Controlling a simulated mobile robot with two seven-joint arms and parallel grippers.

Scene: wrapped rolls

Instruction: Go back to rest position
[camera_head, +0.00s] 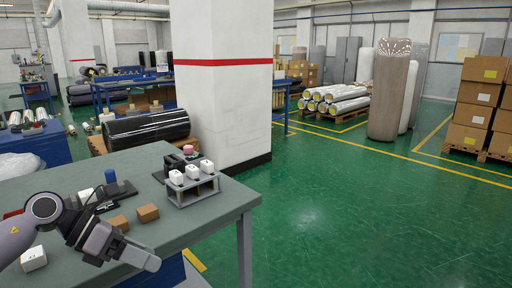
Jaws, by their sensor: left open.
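My left gripper (145,258) hangs over the front part of the grey table (208,218), with its fingers pointing right toward the table's front edge. It is open and I see nothing held in it. My left arm comes in from the left edge, low over the table. My right gripper is not in this view.
A white pillar (223,90) stands behind. Green floor (350,220) is clear to the right.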

